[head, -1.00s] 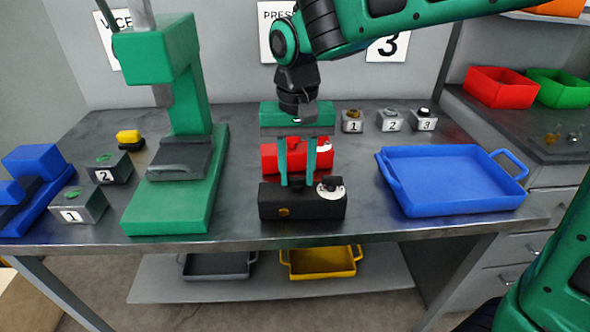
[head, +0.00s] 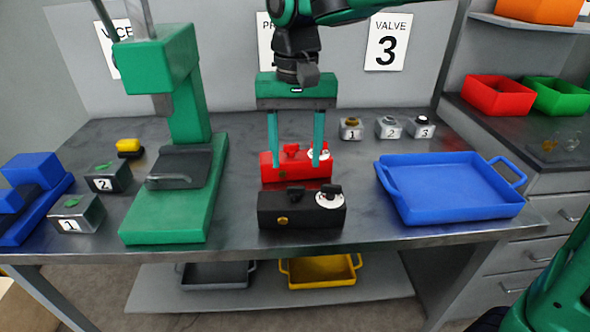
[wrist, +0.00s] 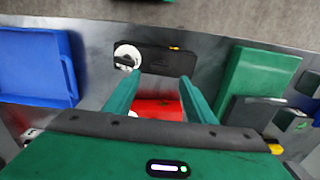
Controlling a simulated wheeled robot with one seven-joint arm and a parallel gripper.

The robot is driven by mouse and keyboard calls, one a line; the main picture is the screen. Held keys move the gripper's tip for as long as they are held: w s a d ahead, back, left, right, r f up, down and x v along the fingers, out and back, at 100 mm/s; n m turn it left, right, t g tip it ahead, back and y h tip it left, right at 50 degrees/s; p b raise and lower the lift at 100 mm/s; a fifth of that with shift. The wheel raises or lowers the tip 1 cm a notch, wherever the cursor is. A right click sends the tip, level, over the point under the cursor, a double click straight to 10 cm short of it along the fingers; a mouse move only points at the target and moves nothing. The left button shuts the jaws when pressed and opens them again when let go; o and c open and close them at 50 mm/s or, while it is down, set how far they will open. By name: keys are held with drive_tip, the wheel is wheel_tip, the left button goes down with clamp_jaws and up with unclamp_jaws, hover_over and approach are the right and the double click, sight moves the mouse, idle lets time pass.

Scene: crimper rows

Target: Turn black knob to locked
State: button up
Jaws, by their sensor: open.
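The dial also shows in the wrist view (wrist: 124,49), on the left end of the box (wrist: 160,62). I cannot read the dial's marks or tell whether it is locked. My gripper (head: 297,166) is open and empty, fingers wide apart, over or just in front of the red box (head: 297,172) behind the black one. It touches no knob that I can see.
The red box carries a similar dial, partly hidden by my finger. A green press (head: 165,215) stands left, a blue tray (head: 450,205) right. Small numbered blocks (head: 388,127) stand behind. Bare table lies between the black box and the tray.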

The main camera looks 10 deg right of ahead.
drive_tip(key=shift+r, duration=2)
drive_tip(key=s+d+f+m, duration=0.2)
drive_tip(key=d+f, duration=0.1)
drive_tip(key=d, duration=0.8)
drive_tip(key=s+d+f+m, duration=0.1)
drive_tip(key=s+d+f, duration=0.15)
drive_tip(key=d, duration=0.85)
drive_tip(key=s+d+f+m, duration=0.1)
drive_tip(key=s+d+f, duration=0.3)
drive_tip(key=s+d, duration=0.2)
drive_tip(key=s+d+f+m, duration=0.1)
drive_tip(key=s+d+f, duration=0.4)
drive_tip(key=s+d, duration=0.2)
drive_tip(key=s, duration=0.2)
drive_tip(key=shift+s+f+m, duration=0.2)
drive_tip(key=shift+s+m, duration=0.1)
